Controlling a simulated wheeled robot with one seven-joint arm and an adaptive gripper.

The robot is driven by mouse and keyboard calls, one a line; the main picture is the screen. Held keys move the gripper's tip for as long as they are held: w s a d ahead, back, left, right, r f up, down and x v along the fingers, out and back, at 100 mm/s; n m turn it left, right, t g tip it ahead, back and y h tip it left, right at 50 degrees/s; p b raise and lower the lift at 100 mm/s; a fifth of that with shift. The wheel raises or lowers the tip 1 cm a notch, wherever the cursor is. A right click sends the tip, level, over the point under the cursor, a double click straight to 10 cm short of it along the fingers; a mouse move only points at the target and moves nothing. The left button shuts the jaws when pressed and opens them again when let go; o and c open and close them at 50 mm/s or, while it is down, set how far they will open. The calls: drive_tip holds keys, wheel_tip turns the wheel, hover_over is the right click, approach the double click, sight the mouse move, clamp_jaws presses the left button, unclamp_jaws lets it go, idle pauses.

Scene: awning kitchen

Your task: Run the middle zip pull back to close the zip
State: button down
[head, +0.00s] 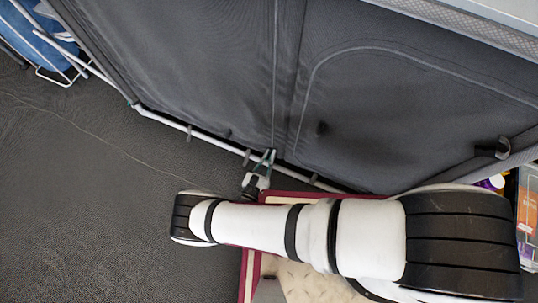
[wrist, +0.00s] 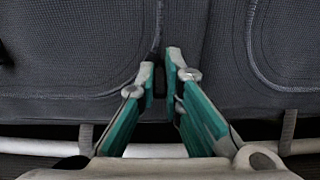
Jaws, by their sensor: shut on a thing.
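The dark grey fabric front (head: 225,75) of the kitchen unit carries a straight middle zip line (head: 275,70) running down to my gripper (head: 266,157). In the wrist view my gripper (wrist: 161,76) is near the lower part of the fabric, its fingertips close together with a narrow dark gap. The jaws are shut on a small dark piece, the middle zip pull (wrist: 160,80), mostly hidden between the tips. The zip line (wrist: 158,25) also shows above the fingertips in the wrist view.
A pale frame tube (head: 165,120) runs along the fabric's bottom edge, just below my gripper. A curved seam (head: 315,65) marks the right panel. A red-edged mat (head: 252,262) lies under my arm. Open dark floor (head: 90,210) is at left. A blue item on a rack (head: 55,50) stands upper left.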

drive_tip(key=c, duration=1.7)
unclamp_jaws()
drive_tip(key=v, duration=0.7)
drive_tip(key=shift+s, duration=0.3)
drive_tip(key=shift+a, duration=0.1)
